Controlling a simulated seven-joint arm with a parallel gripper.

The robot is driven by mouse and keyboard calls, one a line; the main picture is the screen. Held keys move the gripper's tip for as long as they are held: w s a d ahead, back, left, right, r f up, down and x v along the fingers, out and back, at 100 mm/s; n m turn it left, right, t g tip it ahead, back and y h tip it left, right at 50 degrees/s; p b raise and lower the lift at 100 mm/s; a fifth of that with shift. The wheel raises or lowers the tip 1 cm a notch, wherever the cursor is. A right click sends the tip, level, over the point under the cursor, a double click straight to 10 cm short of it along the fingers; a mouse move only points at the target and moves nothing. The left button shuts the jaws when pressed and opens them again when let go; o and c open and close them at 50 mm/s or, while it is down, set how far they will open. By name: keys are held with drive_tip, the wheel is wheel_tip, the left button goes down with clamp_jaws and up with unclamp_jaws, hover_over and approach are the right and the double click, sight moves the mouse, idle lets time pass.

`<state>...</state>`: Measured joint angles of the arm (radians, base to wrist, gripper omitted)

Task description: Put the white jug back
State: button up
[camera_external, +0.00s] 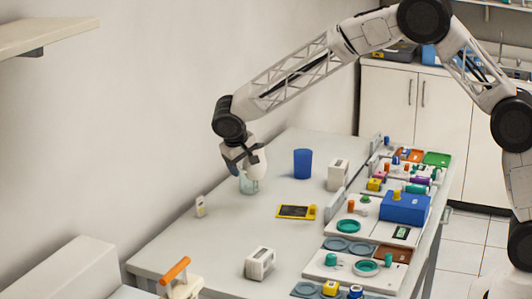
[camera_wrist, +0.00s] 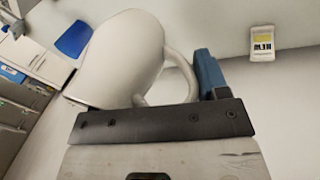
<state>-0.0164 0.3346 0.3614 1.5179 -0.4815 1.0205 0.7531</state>
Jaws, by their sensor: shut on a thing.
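The white jug (camera_wrist: 120,55) fills the upper left of the wrist view, tilted in the picture, with its loop handle on the right. My gripper (camera_external: 243,156) is shut on the jug, on the handle side, over the far left part of the table; a blue finger piece shows beside the handle in the wrist view. In the external view the jug (camera_external: 262,160) is small and partly hidden by my gripper. I cannot tell whether the jug touches the glass or table.
A blue cup (camera_external: 303,163) and a white box (camera_external: 338,175) stand to the right. A yellow-black device (camera_external: 296,212) lies mid-table. Trays with coloured parts (camera_external: 350,228) line the right side. The front left table is mostly clear.

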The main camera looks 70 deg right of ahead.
drive_tip(key=s+a+f+n+t, duration=0.15)
drive_tip(key=s+a+n, duration=0.45)
drive_tip(key=s+a, duration=1.1)
drive_tip(key=shift+t+y, duration=0.4)
drive_tip(key=shift+t, duration=0.05)
drive_tip(key=shift+w+a+f, duration=0.15)
drive_tip(key=shift+f, duration=0.6)
drive_tip(key=shift+w+a+f, duration=0.15)
drive_tip(key=shift+f, duration=0.6)
drive_tip(key=shift+w+a+f, duration=0.15)
drive_tip(key=shift+f, duration=0.6)
drive_tip(key=shift+w+a+f, duration=0.25)
drive_tip(key=shift+w+a, duration=0.2)
drive_tip(key=shift+w, duration=2.2)
drive_tip(key=shift+w+a+f, duration=0.25)
drive_tip(key=shift+w+a, duration=0.15)
drive_tip(key=shift+w, duration=2.2)
drive_tip(key=shift+w+a+f, duration=0.25)
drive_tip(key=shift+w+a, duration=0.2)
drive_tip(key=shift+w, duration=2.2)
drive_tip(key=shift+f, duration=0.1)
drive_tip(key=shift+f, duration=1.65)
drive_tip(key=shift+f, duration=0.2)
